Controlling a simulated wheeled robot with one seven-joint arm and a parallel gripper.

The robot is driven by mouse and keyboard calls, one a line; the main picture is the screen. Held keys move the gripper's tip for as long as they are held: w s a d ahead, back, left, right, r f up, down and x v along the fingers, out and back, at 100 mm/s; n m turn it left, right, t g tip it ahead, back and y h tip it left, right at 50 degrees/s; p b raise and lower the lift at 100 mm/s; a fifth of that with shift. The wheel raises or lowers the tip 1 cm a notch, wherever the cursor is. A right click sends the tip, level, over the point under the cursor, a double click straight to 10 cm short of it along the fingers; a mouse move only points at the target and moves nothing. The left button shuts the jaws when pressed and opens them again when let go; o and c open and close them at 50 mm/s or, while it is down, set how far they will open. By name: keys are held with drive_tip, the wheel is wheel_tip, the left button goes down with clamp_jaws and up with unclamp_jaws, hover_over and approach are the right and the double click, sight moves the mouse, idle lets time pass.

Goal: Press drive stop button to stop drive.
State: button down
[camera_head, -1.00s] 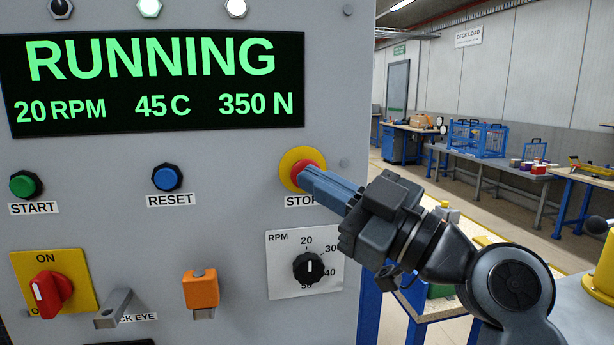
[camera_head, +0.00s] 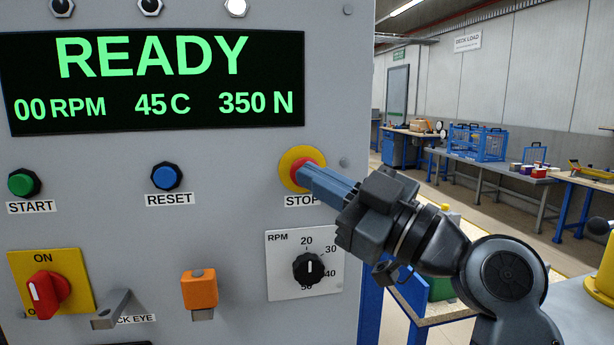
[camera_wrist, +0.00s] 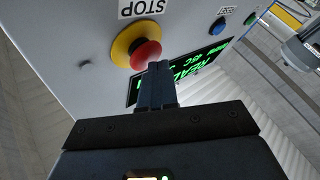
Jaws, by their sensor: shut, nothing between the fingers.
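The stop button is a red mushroom cap (camera_head: 306,170) on a yellow round base (camera_head: 291,165), on the grey control panel above the label STOP. It also shows in the wrist view (camera_wrist: 145,54). My gripper (camera_head: 304,174) is shut and empty. Its blue fingertips reach the red cap from the right and appear to touch it. In the wrist view the fingertips (camera_wrist: 158,66) cover the cap's lower right edge. The display (camera_head: 155,80) reads READY, 00 RPM, 45 C, 350 N.
On the panel are a green START button (camera_head: 23,183), a blue RESET button (camera_head: 166,177), a red ON switch (camera_head: 47,294), an orange part (camera_head: 200,289) and an RPM dial (camera_head: 308,268). Benches (camera_head: 500,167) stand far off at right.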

idle(0.4)
drive_tip(key=shift+s+d, duration=0.25)
drive_tip(key=shift+s, duration=0.6)
drive_tip(key=s, duration=0.2)
drive_tip(key=s+d+b, duration=0.1)
drive_tip(key=s, duration=0.2)
drive_tip(key=shift+d, duration=0.2)
drive_tip(key=shift+w, duration=0.1)
